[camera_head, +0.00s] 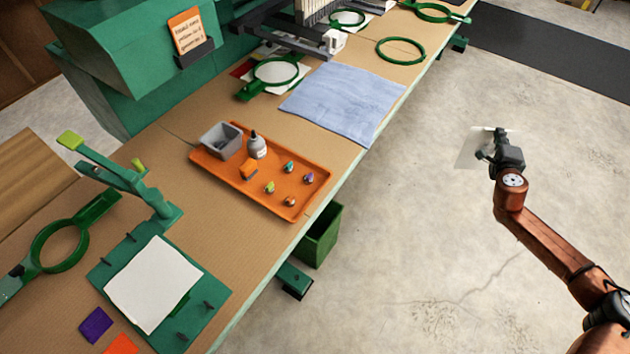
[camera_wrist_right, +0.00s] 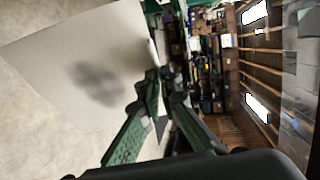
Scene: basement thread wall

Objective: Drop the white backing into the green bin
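My right gripper (camera_head: 492,142) is out over the concrete floor, to the right of the workbench. It is shut on a thin white backing (camera_head: 470,151), which hangs out to the left of the fingers. In the right wrist view the white backing (camera_wrist_right: 75,50) fills the upper left, with a soft dark shadow on it. Its right edge meets the fingertips of the right gripper (camera_wrist_right: 163,78). The green bin (camera_head: 321,236) stands below the bench's front edge, left of and nearer than the gripper, and the two are well apart. My left gripper is not in view.
The workbench (camera_head: 235,225) runs diagonally. On it are an orange tray (camera_head: 213,176) with small items, a blue cloth (camera_head: 343,102), green hoops (camera_head: 401,50), and a white sheet (camera_head: 153,283) on a green board. The floor (camera_head: 420,230) between bin and gripper is clear.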

